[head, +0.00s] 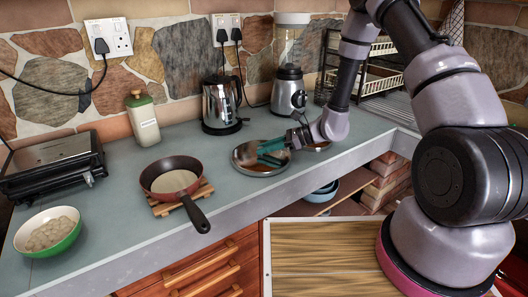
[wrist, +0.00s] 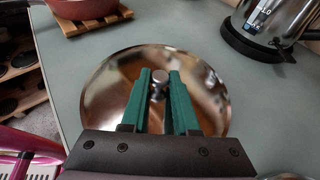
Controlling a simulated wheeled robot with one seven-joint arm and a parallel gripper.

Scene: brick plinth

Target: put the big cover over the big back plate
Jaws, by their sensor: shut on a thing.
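The big cover is a round, shiny metal lid (head: 243,156) with a small knob, on or just above the grey counter; I cannot tell if it touches. It fills the middle of the wrist view (wrist: 108,85). My gripper (head: 271,152) has green fingers and comes down over the lid from the right. In the wrist view my gripper (wrist: 159,76) is shut on the lid's knob (wrist: 158,90). I cannot make out a big back plate; anything under the lid is hidden.
A second round metal piece (head: 319,146) lies behind my wrist. A kettle (head: 221,104) and a blender (head: 289,92) stand behind. A red pan (head: 173,172) sits on a wooden trivet to the left, with clear counter between it and the lid. A green bowl (head: 48,233) is farther left.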

